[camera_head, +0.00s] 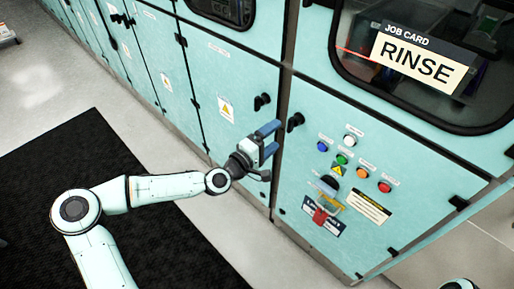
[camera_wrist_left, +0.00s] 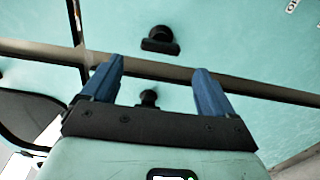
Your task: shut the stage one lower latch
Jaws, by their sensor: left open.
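Two black latch handles sit on the teal cabinet front, one on each side of a dark vertical seam. One latch (camera_head: 262,101) is left of the seam and the other latch (camera_head: 295,121) is right of it. No readable label shows which is the stage one lower latch. My left gripper (camera_head: 273,138) is open and empty in front of the seam, just below both latches. In the left wrist view, its blue fingers (camera_wrist_left: 159,66) point towards the panel. One black latch (camera_wrist_left: 160,40) shows beyond the fingertips and another (camera_wrist_left: 149,97) shows between the fingers. My right gripper is not in view.
A window with a RINSE job card (camera_head: 417,62) is above. A black mat (camera_head: 90,165) lies on the grey floor, which is otherwise clear before the cabinets.

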